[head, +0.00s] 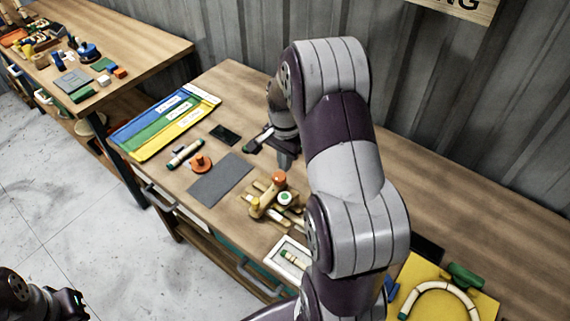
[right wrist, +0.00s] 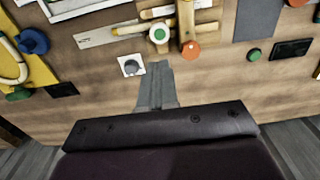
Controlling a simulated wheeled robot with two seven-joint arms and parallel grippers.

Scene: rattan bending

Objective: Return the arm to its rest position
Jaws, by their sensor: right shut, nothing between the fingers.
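My right arm reaches across the middle of the head view, over the wooden workbench (head: 420,170). Its right gripper (head: 284,160) is above the bench towards the wall, behind the wooden jig, with nothing in it. In the right wrist view the gripper's fingers (right wrist: 156,86) are together and empty, pointing down at bare wood. My left gripper (head: 70,303) shows only in part at the lower left corner, over the floor. Its fingers are too dark and cut off to read.
Near the right gripper are a wooden jig with pegs (head: 275,198), a grey mat (head: 219,180), an orange piece (head: 201,163) and colored strips (head: 165,122). A yellow board with a bent rattan loop (head: 440,285) lies at the right. A second table (head: 140,38) stands at upper left.

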